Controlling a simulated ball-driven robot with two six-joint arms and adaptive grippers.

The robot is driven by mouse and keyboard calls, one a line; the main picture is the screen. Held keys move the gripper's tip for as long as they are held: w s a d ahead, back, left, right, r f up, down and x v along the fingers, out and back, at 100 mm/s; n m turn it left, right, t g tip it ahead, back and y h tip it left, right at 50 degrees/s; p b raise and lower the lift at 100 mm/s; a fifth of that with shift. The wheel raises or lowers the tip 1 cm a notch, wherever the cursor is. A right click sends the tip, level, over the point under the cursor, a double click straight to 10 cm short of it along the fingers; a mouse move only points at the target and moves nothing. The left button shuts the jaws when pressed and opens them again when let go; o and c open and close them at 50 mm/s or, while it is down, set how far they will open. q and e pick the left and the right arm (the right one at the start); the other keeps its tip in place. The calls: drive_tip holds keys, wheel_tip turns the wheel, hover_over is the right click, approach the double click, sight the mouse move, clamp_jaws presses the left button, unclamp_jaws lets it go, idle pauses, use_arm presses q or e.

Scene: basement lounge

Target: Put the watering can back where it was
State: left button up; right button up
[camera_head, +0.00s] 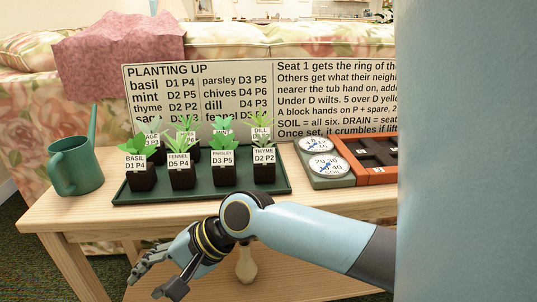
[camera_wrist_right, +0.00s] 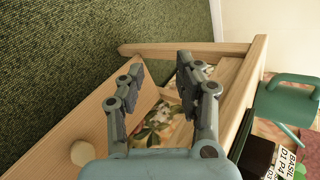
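A green watering can (camera_head: 75,165) stands upright on the left end of the wooden table (camera_head: 60,212), left of the dark green plant tray (camera_head: 190,193). Its long spout points up, and nothing holds it. Part of it also shows at the right edge of the right wrist view (camera_wrist_right: 282,102). My right gripper (camera_head: 152,283) hangs in front of the table's front edge, below and to the right of the can. In the right wrist view its fingers (camera_wrist_right: 158,68) are spread apart with nothing between them. My left gripper is not in view.
Several labelled potted seedlings (camera_head: 180,172) stand on the tray. A planting board (camera_head: 230,90) with text stands behind. Dials (camera_head: 325,165) and a red-brown block frame (camera_head: 350,150) are to the right. A floral sofa (camera_head: 25,110) is behind. A wooden knob (camera_wrist_right: 83,153) juts from the table front.

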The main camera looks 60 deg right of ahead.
drive_tip(key=s+d+f+n+g+h, duration=0.2)
drive_tip(key=s+n, duration=0.3)
drive_tip(key=s, duration=0.3)
drive_tip(key=s+d+f+n+g+h, duration=0.2)
drive_tip(key=s+f+n, duration=0.3)
drive_tip(key=s, duration=0.3)
drive_tip(key=s+d+f+n+g+h, duration=0.2)
drive_tip(key=s+d+f+n, duration=0.1)
drive_tip(key=s, duration=0.5)
drive_tip(key=shift+d+f+n+g+h, duration=0.15)
drive_tip(key=shift+d+n+g+h, duration=0.25)
drive_tip(key=shift+n, duration=0.5)
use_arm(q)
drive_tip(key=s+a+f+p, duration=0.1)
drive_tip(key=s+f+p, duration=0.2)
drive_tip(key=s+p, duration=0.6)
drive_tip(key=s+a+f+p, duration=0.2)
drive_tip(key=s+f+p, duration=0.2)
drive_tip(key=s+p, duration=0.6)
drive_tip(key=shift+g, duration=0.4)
use_arm(e)
drive_tip(key=s+d+f, duration=0.1)
drive_tip(key=s+f, duration=0.2)
drive_tip(key=s, duration=0.6)
drive_tip(key=s+d+f, duration=0.1)
drive_tip(key=s+f, duration=0.3)
drive_tip(key=s, duration=0.6)
drive_tip(key=shift+d+g, duration=0.4)
